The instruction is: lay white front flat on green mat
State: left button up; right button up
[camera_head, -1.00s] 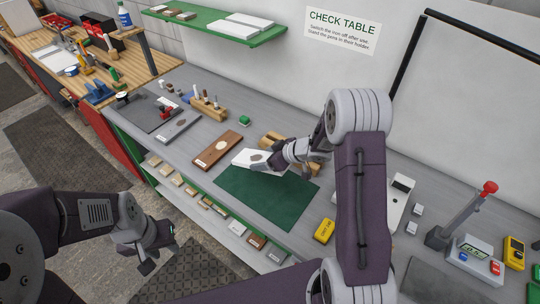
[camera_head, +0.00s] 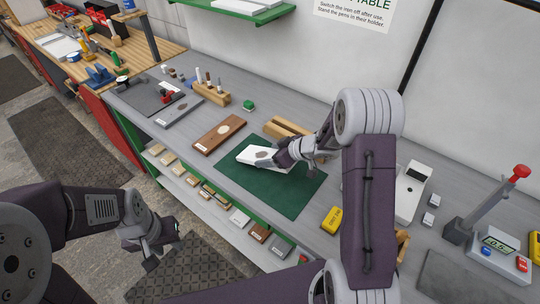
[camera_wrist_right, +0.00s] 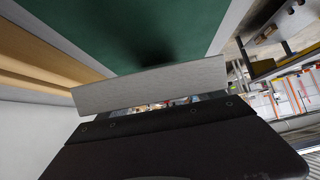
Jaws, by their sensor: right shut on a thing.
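The white front (camera_head: 252,153), a small flat board with a dark oval mark, is over the far left part of the green mat (camera_head: 284,200). My right gripper (camera_head: 281,158) is shut on its right end. In the right wrist view the front (camera_wrist_right: 150,87) shows edge-on as a pale bar across the jaws, with the mat (camera_wrist_right: 140,30) beyond it and a dark shadow on the mat. I cannot tell whether the front touches the mat. My left gripper (camera_head: 165,246) hangs open and empty in front of the bench, at the lower left.
A brown board (camera_head: 219,133) and a grey board (camera_head: 178,110) lie left of the mat. A wooden block (camera_head: 290,128) stands behind it, a yellow device (camera_head: 332,219) at its right. A pen holder (camera_head: 211,95) is further back. The near part of the mat is clear.

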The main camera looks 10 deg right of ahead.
jog(key=shift+f, duration=0.25)
dwell(0.3)
jog(key=o, duration=2)
jog(key=c, duration=1.2)
